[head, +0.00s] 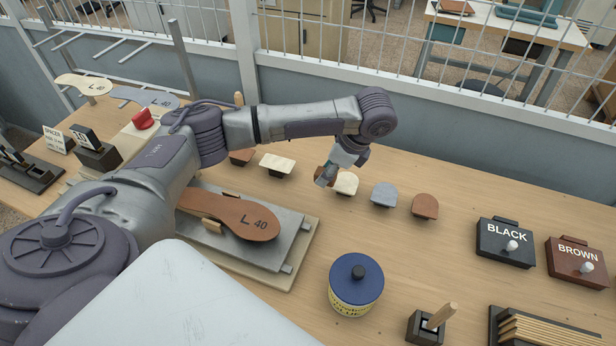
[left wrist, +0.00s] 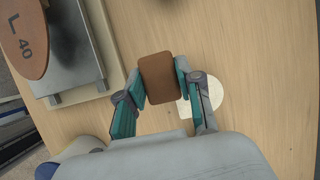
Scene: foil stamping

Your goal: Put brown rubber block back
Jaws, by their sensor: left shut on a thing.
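The brown rubber block (left wrist: 159,78) is a rounded brown rectangle held between the fingers of my left gripper (left wrist: 157,86), which is shut on it. In the head view the left gripper (head: 328,178) hangs over the back middle of the table, and the fingers partly hide the block. In the left wrist view the block is above bare wood, beside a cream round-topped piece (left wrist: 207,94). Its exact height above the table is hard to tell. My right gripper is not in view.
A cream block on a stand (head: 277,165), a grey piece (head: 384,193) and a brown rounded piece (head: 425,206) stand in the same row. A brown sole (head: 235,215) lies on a metal plate. A blue-lidded tin (head: 356,282), BLACK box (head: 506,243) and BROWN box (head: 577,262) stand nearer.

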